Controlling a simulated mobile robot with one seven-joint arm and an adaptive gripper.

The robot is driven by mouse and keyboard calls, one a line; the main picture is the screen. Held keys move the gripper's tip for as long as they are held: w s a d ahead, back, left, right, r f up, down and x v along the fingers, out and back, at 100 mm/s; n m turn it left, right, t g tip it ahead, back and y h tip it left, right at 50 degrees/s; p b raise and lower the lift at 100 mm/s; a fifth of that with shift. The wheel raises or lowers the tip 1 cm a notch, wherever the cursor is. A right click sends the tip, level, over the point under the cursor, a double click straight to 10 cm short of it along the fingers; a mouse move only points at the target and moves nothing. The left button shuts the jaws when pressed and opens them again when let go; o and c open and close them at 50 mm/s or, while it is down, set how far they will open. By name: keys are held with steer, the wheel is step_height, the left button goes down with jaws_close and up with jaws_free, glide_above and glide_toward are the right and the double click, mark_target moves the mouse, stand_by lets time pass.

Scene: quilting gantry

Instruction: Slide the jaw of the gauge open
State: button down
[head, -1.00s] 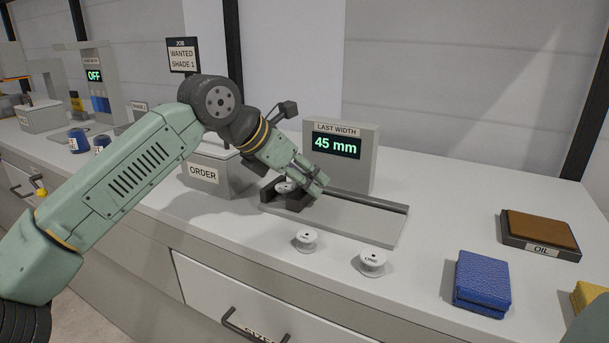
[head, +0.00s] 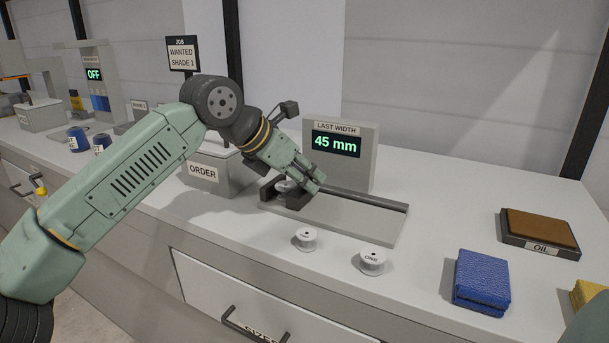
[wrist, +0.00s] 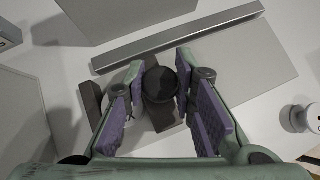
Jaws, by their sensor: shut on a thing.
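The gauge is a grey plate (head: 355,217) with a raised rail along its back edge; the plate also shows in the wrist view (wrist: 245,75). A dark fixed jaw (head: 267,187) stands at its left end, with the dark sliding jaw (head: 296,201) close to its right. A pale round spool (head: 285,186) shows between them, partly hidden. My gripper (head: 313,184) is at the sliding jaw, pointing down. In the wrist view its purple-padded fingers (wrist: 160,95) are on either side of the jaw's dark round knob (wrist: 160,82), shut on it.
The display (head: 337,146) behind the gauge reads 45 mm. Two white spools (head: 305,238) (head: 372,260) stand in front of the plate. The order box (head: 215,172) is left of it. A blue block (head: 482,280) and oil pad (head: 540,230) lie right. The plate right of the jaw is clear.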

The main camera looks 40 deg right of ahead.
stand_by(0.4)
steer(key=shift+s+d+b, duration=0.3)
steer(key=shift+s+d, duration=0.05)
steer(key=shift+s, duration=0.45)
steer(key=shift+s+d+b, duration=0.3)
steer(key=shift+s, duration=0.5)
steer(key=c, duration=1.3)
jaws_free()
steer(key=shift+s+d, duration=0.1)
steer(key=shift+r, duration=0.1)
steer(key=v, duration=1.2)
